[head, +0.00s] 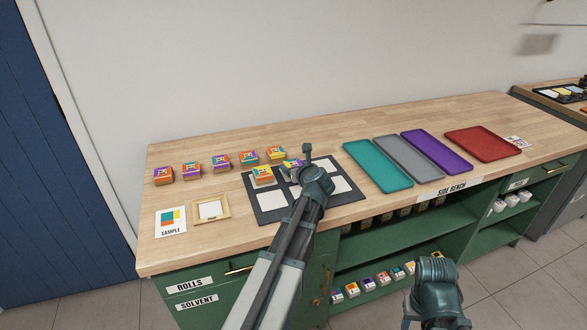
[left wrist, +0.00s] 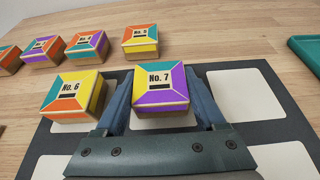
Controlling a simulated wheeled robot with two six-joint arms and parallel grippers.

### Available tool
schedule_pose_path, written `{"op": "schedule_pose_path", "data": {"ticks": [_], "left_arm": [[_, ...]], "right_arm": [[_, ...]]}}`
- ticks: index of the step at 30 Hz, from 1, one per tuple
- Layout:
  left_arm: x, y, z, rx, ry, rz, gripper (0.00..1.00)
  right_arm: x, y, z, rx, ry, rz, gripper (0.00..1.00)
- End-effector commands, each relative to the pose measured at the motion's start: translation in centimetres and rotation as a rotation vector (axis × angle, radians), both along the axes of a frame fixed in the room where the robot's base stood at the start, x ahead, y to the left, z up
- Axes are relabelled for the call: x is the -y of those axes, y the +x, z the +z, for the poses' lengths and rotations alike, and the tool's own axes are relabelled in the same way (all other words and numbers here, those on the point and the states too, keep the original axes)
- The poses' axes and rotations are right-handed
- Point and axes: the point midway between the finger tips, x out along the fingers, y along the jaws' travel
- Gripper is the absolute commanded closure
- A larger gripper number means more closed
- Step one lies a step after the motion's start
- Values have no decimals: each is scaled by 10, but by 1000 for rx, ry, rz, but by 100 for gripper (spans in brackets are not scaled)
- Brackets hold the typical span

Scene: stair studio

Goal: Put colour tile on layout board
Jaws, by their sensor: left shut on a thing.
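My left gripper (head: 296,165) is shut on tile No. 7 (left wrist: 160,84), which has yellow, teal, orange and purple on top. The fingers (left wrist: 163,100) press its two sides, over the far part of the layout board. The dark layout board (head: 271,200) has white cells; several are bare, such as the one at the right in the left wrist view (left wrist: 246,94). Tile No. 6 (head: 262,174) sits on the board's far left cell, just left of No. 7. I cannot tell whether No. 7 touches the board. Of my right arm only a joint shows; its fingers do not.
Several tiles stand in a row behind, including No. 5 (left wrist: 140,42). A sample card (head: 171,222) and a wooden frame (head: 210,209) lie left of the board. Teal (head: 377,166), grey (head: 409,158), purple (head: 437,151) and red (head: 483,144) trays lie to the right.

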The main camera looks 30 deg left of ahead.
Motion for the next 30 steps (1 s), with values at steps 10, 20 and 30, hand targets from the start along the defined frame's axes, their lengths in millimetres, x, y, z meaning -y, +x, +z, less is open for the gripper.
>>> {"op": "schedule_pose_path", "data": {"ticks": [10,20,30], "left_arm": [[0,0,-3,0,0,0,0],[7,-7,6,0,0,-1,0],[56,-50,34,-1,1,-3,0]], "right_arm": [[0,0,-3,0,0,0,50],[0,0,6,0,0,0,50],[0,0,34,0,0,0,50]]}}
